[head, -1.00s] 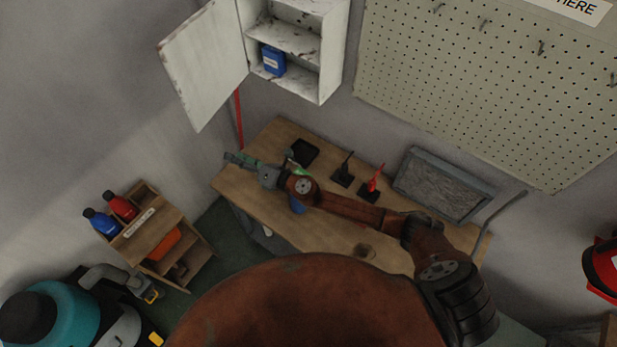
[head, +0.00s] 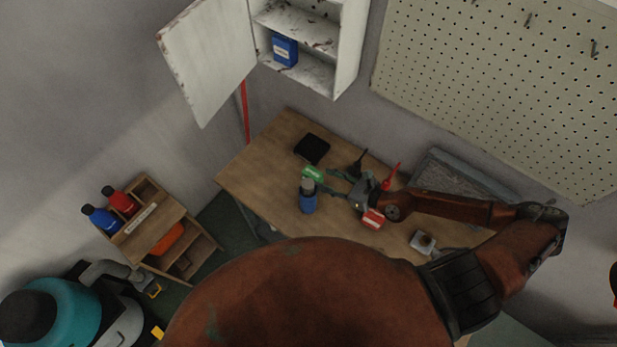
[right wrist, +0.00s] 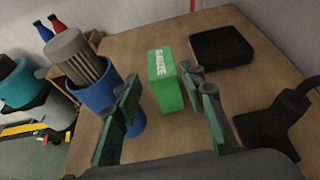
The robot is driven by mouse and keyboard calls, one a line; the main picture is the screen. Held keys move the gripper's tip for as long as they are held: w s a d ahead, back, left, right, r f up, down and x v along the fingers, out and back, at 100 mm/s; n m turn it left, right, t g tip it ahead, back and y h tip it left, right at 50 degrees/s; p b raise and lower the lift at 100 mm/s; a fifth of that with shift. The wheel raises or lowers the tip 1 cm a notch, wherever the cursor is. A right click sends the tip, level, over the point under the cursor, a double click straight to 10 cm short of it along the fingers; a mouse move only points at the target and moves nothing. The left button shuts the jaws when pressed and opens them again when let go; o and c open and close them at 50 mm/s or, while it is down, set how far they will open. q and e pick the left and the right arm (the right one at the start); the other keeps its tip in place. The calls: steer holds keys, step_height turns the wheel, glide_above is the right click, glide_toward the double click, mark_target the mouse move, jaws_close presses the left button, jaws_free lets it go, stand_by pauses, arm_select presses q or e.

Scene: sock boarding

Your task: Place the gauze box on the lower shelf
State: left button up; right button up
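The gauze box (head: 312,173) is a small green box standing on the wooden table. In the right wrist view the box appears ahead, between the spread fingers (right wrist: 168,118), and is not gripped. The open wall cabinet is at the top, with its lower shelf (head: 312,76) holding a blue box (head: 285,50) at its left. My left gripper is not in view.
A blue container with a grey ribbed top (head: 308,197) stands close beside the gauze box. A black tray (head: 312,148) lies behind it. Black and red tools (head: 390,178) and a red-and-white box (head: 373,219) are near my gripper. The cabinet door (head: 208,60) hangs open leftward.

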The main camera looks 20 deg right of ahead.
mark_target(315, 174)
steer(key=shift+w+a+f+p, duration=0.2)
steer(key=shift+w+p, duration=0.15)
steer(key=shift+w, duration=0.15)
steer(key=shift+w+a+f, duration=0.15)
steer(key=shift+w, duration=0.05)
steer(key=shift+w+a+p, duration=0.15)
steer(key=shift+w+p, duration=0.15)
steer(key=shift+p, duration=0.05)
steer(key=p+x, duration=0.1)
steer(key=x, duration=0.2)
steer(key=shift+w+a+f, duration=0.15)
steer(key=shift+w+a, duration=0.05)
steer(key=shift+w+a+f, duration=0.2)
steer(key=shift+w+f, duration=0.05)
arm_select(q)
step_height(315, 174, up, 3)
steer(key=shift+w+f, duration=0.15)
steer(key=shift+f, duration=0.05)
arm_select(e)
jaws_close()
